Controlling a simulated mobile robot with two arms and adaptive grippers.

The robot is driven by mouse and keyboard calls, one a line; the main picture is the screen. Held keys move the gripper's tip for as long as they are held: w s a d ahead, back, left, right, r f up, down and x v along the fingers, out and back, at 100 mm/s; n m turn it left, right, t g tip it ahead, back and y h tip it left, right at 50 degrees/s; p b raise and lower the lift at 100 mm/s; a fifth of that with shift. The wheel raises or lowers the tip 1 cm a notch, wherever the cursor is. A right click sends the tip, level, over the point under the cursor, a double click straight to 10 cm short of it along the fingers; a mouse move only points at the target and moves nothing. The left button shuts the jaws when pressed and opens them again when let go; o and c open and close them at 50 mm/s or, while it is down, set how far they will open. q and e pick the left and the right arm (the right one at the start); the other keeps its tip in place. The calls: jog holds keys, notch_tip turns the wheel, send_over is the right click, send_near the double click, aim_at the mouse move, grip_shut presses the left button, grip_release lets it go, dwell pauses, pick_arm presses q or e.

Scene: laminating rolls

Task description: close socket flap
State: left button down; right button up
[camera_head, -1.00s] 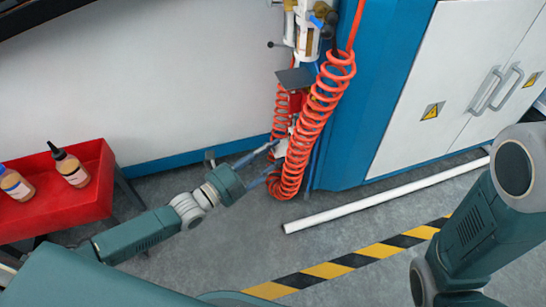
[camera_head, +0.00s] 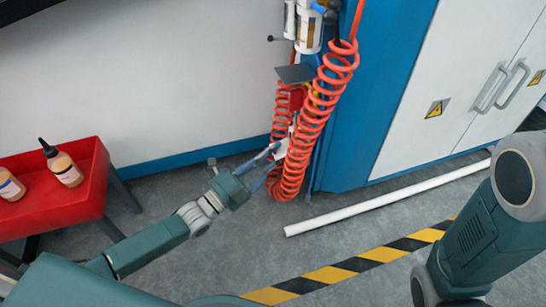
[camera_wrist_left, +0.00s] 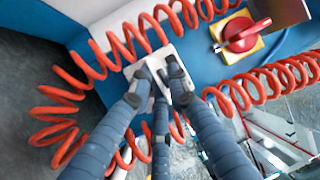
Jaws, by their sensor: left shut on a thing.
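The white socket (camera_wrist_left: 150,53) is on the blue machine wall, behind orange coiled hoses in the left wrist view. My left gripper (camera_wrist_left: 160,88) is at the socket, with its blue-grey fingers closed around the pale socket flap (camera_wrist_left: 160,90). The fingers hide most of the flap, so its exact angle cannot be told. In the head view my left gripper (camera_head: 268,165) reaches between the hoses, and a small white part of the socket (camera_head: 281,149) shows at its fingertips. My right gripper is out of view.
Orange coiled hoses (camera_head: 303,135) hang close around my left fingers. A red rotary switch (camera_wrist_left: 243,34) on a yellow plate is beside the socket. A red cart (camera_head: 95,190) with bottles stands at left. A white pipe (camera_head: 390,204) lies on the floor.

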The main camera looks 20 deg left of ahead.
pick_arm(q)
jog(key=shift+w+f+n+t, duration=0.2)
jog(key=shift+f+n+t, duration=0.35)
jog(key=shift+t, duration=0.45)
jog(key=shift+d+f+n+t+h+b, duration=0.2)
jog(key=shift+n+t+h+b, duration=0.3)
jog(key=shift+t, duration=0.3)
jog(key=c, duration=1.6)
grip_release()
jog(key=shift+c, duration=0.2)
